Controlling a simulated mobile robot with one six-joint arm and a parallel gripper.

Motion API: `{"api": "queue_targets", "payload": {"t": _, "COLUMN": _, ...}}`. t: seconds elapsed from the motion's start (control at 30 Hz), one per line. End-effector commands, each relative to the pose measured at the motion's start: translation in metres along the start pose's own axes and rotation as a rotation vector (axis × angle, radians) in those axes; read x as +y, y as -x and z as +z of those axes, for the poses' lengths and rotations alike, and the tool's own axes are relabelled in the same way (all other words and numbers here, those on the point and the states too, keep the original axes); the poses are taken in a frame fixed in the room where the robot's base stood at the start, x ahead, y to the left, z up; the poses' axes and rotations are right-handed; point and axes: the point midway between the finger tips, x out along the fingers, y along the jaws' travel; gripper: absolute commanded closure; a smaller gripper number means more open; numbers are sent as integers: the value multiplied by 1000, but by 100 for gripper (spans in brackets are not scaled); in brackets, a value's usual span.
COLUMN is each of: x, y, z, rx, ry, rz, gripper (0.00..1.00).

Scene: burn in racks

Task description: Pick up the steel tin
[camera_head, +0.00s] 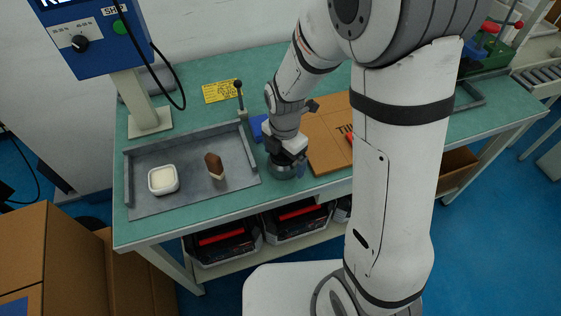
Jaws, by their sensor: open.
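The steel tin (284,172) appears as a low, round grey metal shape on the green bench near its front edge, just right of the grey tray. My gripper (287,158) points down directly over it and hides most of its top. The jaws are open. The fingers are too small and overlapped to tell whether they stand around the tin or just above it, or whether they touch it.
The grey tray (150,203) holds a white square dish (163,180) and a brown-headed brush (214,166). A blue object (258,128) and an upright clamp (241,97) stand behind my gripper. A flat cardboard box (325,135) lies close on the right.

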Motion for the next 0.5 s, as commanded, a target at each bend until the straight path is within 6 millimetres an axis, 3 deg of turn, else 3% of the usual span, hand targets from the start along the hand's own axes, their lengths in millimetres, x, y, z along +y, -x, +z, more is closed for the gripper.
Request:
{"api": "queue_targets", "payload": {"t": 0.1, "x": 0, "y": 0, "z": 0, "rx": 0, "ry": -1, "rz": 0, "gripper": 3}}
{"api": "queue_targets", "payload": {"t": 0.5, "x": 0, "y": 1, "z": 0, "rx": 0, "ry": -1, "rz": 0, "gripper": 36}}
